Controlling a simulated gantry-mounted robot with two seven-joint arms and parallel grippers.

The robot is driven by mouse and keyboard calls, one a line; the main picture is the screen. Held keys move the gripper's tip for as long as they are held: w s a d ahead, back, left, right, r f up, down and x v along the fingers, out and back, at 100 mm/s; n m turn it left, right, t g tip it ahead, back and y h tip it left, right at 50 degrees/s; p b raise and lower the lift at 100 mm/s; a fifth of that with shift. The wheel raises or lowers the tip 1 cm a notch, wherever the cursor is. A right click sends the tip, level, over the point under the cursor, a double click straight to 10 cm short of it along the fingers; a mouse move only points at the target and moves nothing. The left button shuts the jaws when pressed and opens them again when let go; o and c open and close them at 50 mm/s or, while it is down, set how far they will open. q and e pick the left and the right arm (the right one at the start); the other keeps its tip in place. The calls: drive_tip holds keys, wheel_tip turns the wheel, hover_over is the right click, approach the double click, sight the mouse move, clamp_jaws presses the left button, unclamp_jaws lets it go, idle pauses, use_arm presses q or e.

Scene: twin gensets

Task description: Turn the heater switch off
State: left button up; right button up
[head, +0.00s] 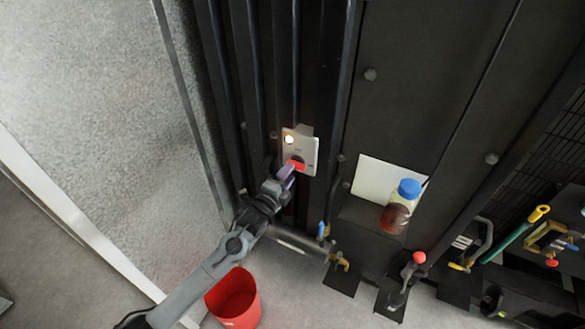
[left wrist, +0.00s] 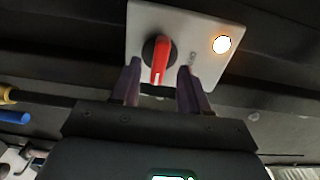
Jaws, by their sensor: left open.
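The heater switch is a red handle on a black round base (left wrist: 160,62), set on a light grey plate with a lit warm-white lamp (left wrist: 221,44). In the head view the switch plate (head: 309,149) is on the dark ribbed wall, and the red handle (head: 296,164) is partly hidden by my gripper. My left gripper (head: 286,173) is at the plate's lower edge. In the left wrist view the fingers of my left gripper (left wrist: 160,82) are open, one to each side of the red handle's lower end, with gaps visible. My right gripper is not in view.
A red bucket (head: 233,300) stands on the floor below my left arm. A bottle with a blue cap (head: 405,205) stands right of the switch. Pipes and valves with coloured handles (head: 419,258) are at lower right. A grey speckled panel (head: 100,110) is at left.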

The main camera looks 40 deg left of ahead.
use_arm(q)
drive_tip(key=shift+w+a, duration=0.15)
drive_tip(key=shift+w, duration=0.7)
drive_tip(key=shift+w+a, duration=0.15)
drive_tip(key=shift+w, duration=0.65)
clamp_jaws()
